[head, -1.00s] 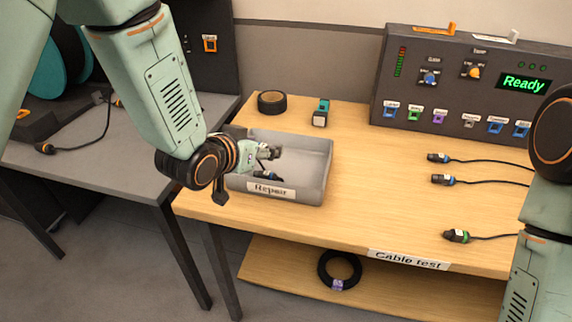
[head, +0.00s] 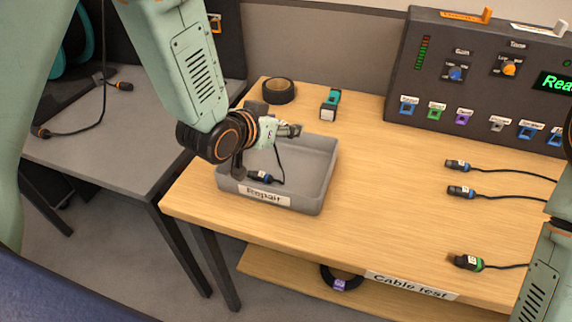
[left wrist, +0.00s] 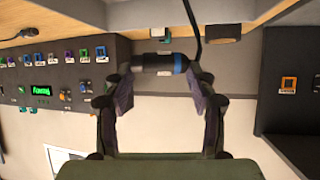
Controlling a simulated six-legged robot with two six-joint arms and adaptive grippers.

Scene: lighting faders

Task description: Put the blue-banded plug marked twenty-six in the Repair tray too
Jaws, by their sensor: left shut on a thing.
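My left gripper (head: 284,131) is shut on a dark plug (head: 291,130) above the back part of the grey Repair tray (head: 325,180). In the left wrist view the held plug (left wrist: 158,64) shows a blue band and lies crosswise between the fingers (left wrist: 163,88). Its number cannot be read. Another blue-banded plug (head: 261,177) lies inside the tray near the front wall. A black cable rises from it towards the gripper; where it ends is unclear. Part of the right arm shows at the right edge, but its gripper is out of view.
Two blue-banded plugs (head: 457,166) (head: 461,191) and a green-banded plug (head: 467,262) lie on the wooden table at the right. A tape roll (head: 278,91) and a teal-topped block (head: 330,104) stand behind the tray. The fader panel (head: 470,75) is at the back. The table between tray and plugs is clear.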

